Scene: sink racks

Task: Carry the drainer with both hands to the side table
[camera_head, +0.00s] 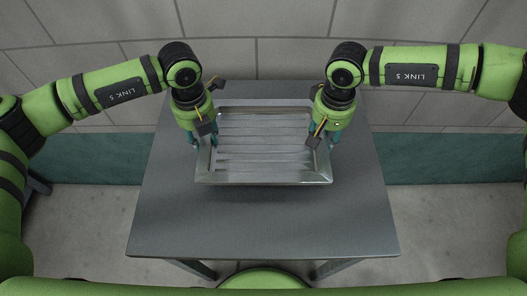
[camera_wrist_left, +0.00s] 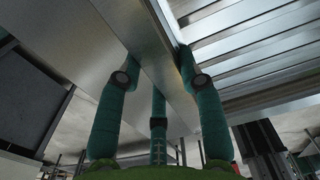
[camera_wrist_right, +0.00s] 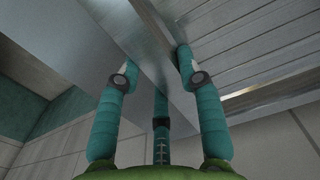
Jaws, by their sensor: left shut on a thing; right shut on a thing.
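The drainer (camera_head: 264,176) is a metal tray with a ribbed bottom, above the grey side table (camera_head: 262,226) in the head view; a dark shadow lies under its front edge. I cannot tell whether it touches the table. My left gripper (camera_head: 210,146) is shut on its left rim, and my right gripper (camera_head: 317,144) is shut on its right rim. In the left wrist view the fingers straddle the drainer's rim (camera_wrist_left: 160,65). In the right wrist view the fingers also straddle the rim (camera_wrist_right: 150,55). The drainer looks roughly level.
A tiled grey wall (camera_head: 270,50) with a green lower band (camera_head: 425,160) stands behind the table. The table's front, left and right parts are bare. Concrete floor (camera_head: 85,225) shows on both sides.

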